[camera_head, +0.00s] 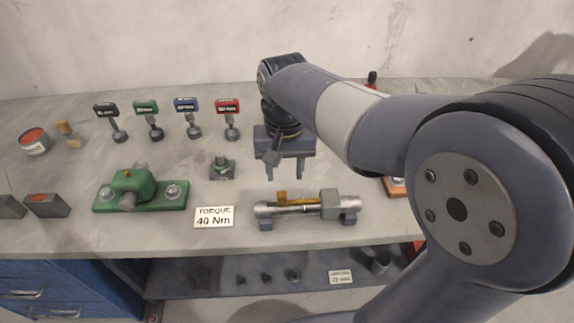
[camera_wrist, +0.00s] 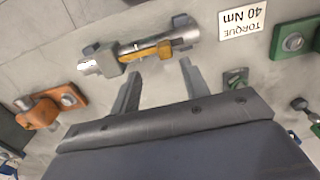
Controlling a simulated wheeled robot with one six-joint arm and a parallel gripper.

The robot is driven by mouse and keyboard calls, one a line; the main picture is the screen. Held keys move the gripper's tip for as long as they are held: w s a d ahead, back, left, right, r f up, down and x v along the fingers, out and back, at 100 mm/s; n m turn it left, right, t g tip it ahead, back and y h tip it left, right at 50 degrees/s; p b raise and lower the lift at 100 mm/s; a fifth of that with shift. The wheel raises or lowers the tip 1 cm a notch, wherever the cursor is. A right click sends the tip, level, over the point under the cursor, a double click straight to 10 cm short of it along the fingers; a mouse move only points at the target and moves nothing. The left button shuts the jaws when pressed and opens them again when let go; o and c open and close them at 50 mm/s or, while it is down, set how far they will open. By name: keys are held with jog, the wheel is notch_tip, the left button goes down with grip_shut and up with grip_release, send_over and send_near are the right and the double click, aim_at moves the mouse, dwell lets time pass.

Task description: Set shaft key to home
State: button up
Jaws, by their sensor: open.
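A metal shaft (camera_head: 266,209) lies across grey supports near the bench's front edge. A yellow-orange key (camera_head: 296,202) lies along its top, with a raised tab at its left end. A grey-green block (camera_head: 330,204) sits around the shaft at the right. In the wrist view the key (camera_wrist: 148,52) lies along the shaft (camera_wrist: 181,36), beside the block (camera_wrist: 130,53). My gripper (camera_head: 285,175) is open and empty, pointing down, above and a little behind the shaft. In the wrist view its two fingers (camera_wrist: 160,72) are apart, and the key shows beyond their tips, not touched.
A "TORQUE 40 Nm" card (camera_head: 214,216) and a green bolted housing (camera_head: 139,190) are left of the shaft. A small grey fixture (camera_head: 222,168) is behind the card. Several coloured-head tools (camera_head: 187,116) stand at the back. An orange part (camera_wrist: 52,107) is beyond the block. My arm covers the right side.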

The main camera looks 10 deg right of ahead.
aim_at(282, 194)
jog(key=shift+w+a, duration=0.35)
jog(key=shift+w, duration=0.25)
notch_tip(282, 194, down, 10)
jog(key=shift+s+f, duration=0.1)
grip_shut()
dwell(0.4)
